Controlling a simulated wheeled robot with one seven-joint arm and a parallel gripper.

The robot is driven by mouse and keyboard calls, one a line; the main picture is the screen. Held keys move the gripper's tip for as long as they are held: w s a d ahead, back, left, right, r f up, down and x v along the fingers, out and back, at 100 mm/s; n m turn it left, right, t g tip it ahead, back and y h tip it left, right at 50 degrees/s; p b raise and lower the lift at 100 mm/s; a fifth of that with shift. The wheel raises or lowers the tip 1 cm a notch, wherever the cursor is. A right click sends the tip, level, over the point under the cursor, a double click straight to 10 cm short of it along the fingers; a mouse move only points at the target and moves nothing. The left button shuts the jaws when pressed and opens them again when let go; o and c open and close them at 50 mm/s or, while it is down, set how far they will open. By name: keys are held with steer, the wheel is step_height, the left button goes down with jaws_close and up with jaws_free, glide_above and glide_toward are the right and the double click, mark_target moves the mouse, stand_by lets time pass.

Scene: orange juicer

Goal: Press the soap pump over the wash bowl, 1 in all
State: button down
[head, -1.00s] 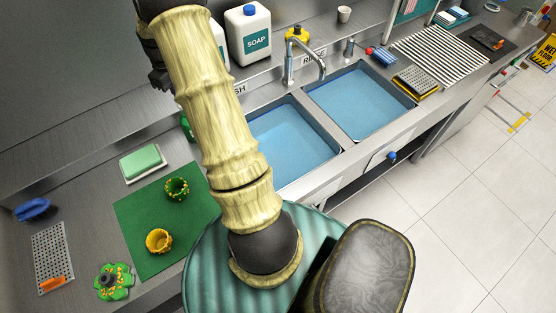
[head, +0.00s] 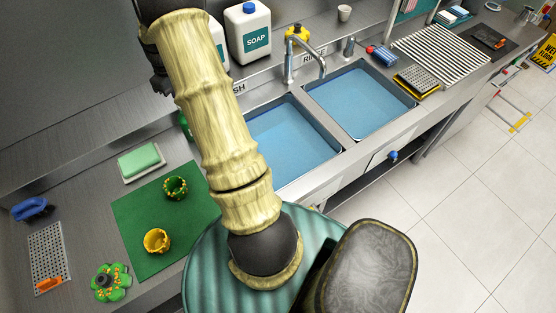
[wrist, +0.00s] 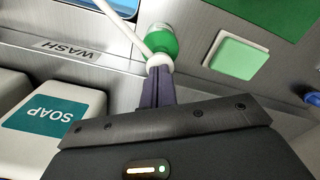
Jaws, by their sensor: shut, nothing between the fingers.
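The soap pump (wrist: 162,42) is a green bottle with a white top and a long white spout, seen from above in the wrist view. In the head view only a green sliver of it (head: 186,126) shows beside my arm. My gripper (wrist: 160,72) is shut and empty, its fingertips at the pump's white top; I cannot tell whether they touch or press it. The spout points toward the wash bowl (head: 294,142), the left blue basin in the head view. A corner of that basin (wrist: 124,5) shows at the top of the wrist view.
White soap jugs (head: 248,34) stand behind the pump, near the wall. A green sponge (head: 141,161) and a green mat (head: 140,235) with two small cups lie to the left. The tap (head: 290,62) stands between the basins.

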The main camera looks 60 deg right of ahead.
steer(key=shift+s+f, duration=0.1)
steer(key=shift+f, duration=0.25)
steer(key=shift+r, duration=0.1)
steer(key=shift+r+p, duration=1.05)
steer(key=shift+r, duration=0.35)
steer(key=shift+r, duration=0.1)
step_height(320, 180, up, 6)
steer(key=p, duration=0.4)
steer(key=shift+p, duration=0.35)
